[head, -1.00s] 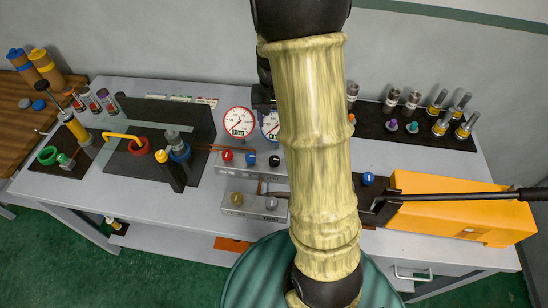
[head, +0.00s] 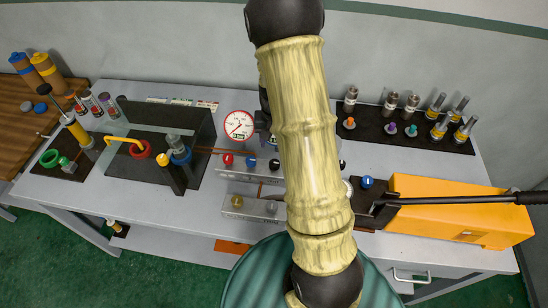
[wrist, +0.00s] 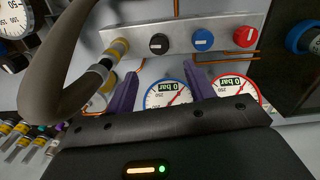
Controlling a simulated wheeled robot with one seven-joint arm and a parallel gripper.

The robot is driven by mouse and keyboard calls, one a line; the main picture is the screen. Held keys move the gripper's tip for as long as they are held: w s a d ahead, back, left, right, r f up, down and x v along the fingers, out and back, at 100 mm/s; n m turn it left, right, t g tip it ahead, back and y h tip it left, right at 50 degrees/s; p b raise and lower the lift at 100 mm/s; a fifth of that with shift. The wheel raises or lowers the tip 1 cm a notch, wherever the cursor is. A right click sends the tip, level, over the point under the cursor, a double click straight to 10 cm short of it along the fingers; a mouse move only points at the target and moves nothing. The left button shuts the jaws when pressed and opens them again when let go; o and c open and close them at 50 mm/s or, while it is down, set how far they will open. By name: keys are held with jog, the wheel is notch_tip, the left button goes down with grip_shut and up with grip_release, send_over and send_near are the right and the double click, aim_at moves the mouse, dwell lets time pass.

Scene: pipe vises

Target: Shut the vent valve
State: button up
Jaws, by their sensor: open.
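A metal manifold (head: 236,170) carries a red knob (head: 227,159), a blue knob (head: 251,160) and a black knob (head: 274,165). A lower block (head: 252,214) has a brass knob (head: 237,201) and a grey knob (head: 271,207). No readable label shows which one is the vent valve. In the wrist view the red knob (wrist: 246,37), blue knob (wrist: 203,40) and black knob (wrist: 159,44) lie beyond my gripper (wrist: 161,72). Its purple fingers are apart and empty, over the gauges.
A red-rimmed gauge (head: 239,124) stands behind the manifold; a blue-rimmed gauge (wrist: 168,94) reads 0 bar. An orange pump (head: 440,205) with a blue knob (head: 367,182) and long lever is at right. A dark curved piece (wrist: 70,70) crosses the wrist view's left.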

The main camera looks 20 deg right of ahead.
notch_tip(320, 180, down, 10)
jog(key=shift+r+p, duration=0.2)
jog(key=shift+p, duration=0.65)
jog(key=c, duration=1)
